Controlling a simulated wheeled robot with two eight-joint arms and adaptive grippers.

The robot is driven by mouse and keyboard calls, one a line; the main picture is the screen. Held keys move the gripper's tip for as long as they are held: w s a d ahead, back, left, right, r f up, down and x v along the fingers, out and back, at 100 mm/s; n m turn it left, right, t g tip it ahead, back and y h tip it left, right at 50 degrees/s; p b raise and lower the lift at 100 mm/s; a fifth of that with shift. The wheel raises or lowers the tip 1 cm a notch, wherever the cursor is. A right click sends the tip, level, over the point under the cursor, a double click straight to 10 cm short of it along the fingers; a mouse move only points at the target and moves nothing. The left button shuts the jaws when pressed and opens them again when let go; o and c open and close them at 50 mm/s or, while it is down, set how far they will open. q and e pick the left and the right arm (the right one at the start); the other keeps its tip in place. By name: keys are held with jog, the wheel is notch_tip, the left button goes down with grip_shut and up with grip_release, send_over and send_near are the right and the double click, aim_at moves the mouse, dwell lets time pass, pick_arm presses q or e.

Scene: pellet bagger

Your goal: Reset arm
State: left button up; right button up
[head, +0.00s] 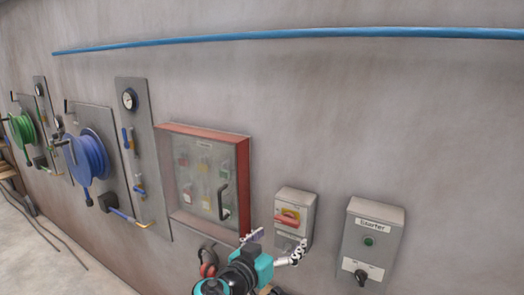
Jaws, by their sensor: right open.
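My right gripper (275,247) is open, in teal, black and white, at the bottom centre of the head view. Its two fingers are spread and nothing shows between them. It stands in front of the wall, just below a grey switch box (294,201) with a red handle on a yellow plate. One finger overlaps the lower part of that box in the picture; I cannot tell whether they touch. My left gripper is out of view.
Right of the switch box is a grey inverter box (373,232) with a green button and black knob. Left is a red-framed clear cabinet (207,177). Further left are a gauge panel (138,145), a blue hose reel (87,156) and a green hose reel (21,130). A blue pipe (300,35) runs above.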

jog(key=s+d+f+n+g+y+b, duration=0.1)
jog(key=s+d+f+g+b, duration=0.2)
jog(key=s+d+f, duration=0.45)
jog(key=s+d+f+n+g+y+b, duration=0.2)
jog(key=d+f+b, duration=0.25)
jog(key=f, duration=0.65)
jog(key=s+d+f+n+g+y+b, duration=0.1)
jog(key=s+f+y+b, duration=0.4)
jog(key=s+f, duration=0.6)
notch_tip(320, 180, down, 4)
jog(key=shift+f+n+g+y, duration=0.1)
jog(key=shift+n+g+y, duration=0.25)
jog(key=shift+n, duration=0.25)
